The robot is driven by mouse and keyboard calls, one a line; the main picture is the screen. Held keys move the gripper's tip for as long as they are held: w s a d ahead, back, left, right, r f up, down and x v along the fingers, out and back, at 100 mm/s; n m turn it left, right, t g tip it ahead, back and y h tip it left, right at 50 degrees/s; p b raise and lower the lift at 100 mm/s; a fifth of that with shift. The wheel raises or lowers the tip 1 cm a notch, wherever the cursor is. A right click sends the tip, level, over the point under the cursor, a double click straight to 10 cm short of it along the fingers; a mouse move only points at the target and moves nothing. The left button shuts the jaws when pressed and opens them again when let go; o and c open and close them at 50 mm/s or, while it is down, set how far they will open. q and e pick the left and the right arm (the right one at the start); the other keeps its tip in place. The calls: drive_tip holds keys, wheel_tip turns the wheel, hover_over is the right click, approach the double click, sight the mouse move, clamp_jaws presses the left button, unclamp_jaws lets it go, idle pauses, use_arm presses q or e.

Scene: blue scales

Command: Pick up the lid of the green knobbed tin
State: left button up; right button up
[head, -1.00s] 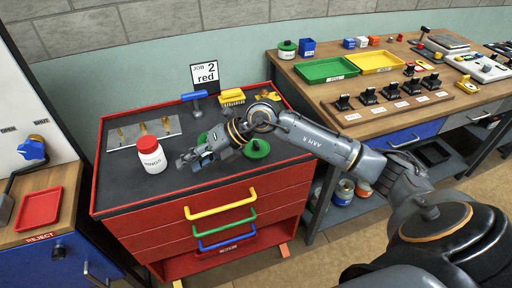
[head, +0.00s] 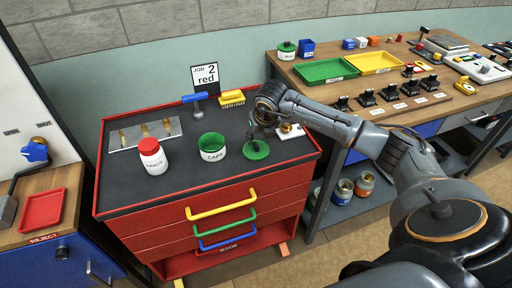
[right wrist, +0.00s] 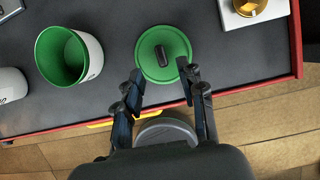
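A round green lid (head: 256,151) with a dark knob lies flat on the dark top of the red cart. In the right wrist view the lid (right wrist: 152,38) is just beyond the fingertips. An open white tin (head: 212,152) with a green inside, labelled CAPS, stands to its left; it also shows in the right wrist view (right wrist: 92,58). My right gripper (head: 262,134) is above the lid, pointing down. In the right wrist view its fingers (right wrist: 162,84) are spread, with nothing between them. My left gripper is not in view.
A white jar with a red lid (head: 153,156) stands left of the tin. Another green-topped tin (head: 287,50) is on the wooden bench (head: 340,92). The cart's front edge is close to the lid.

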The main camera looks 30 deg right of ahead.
sight(256, 145)
drive_tip(key=shift+w+d+f+p, duration=0.1)
drive_tip(key=shift+w+f+p, duration=0.15)
drive_tip(key=shift+f+p, duration=0.25)
drive_tip(key=p+x, duration=0.1)
drive_tip(key=x, duration=0.3)
drive_tip(key=shift+w+d+f, duration=0.1)
drive_tip(key=shift+f, duration=0.05)
drive_tip(key=shift+c, duration=0.2)
clamp_jaws()
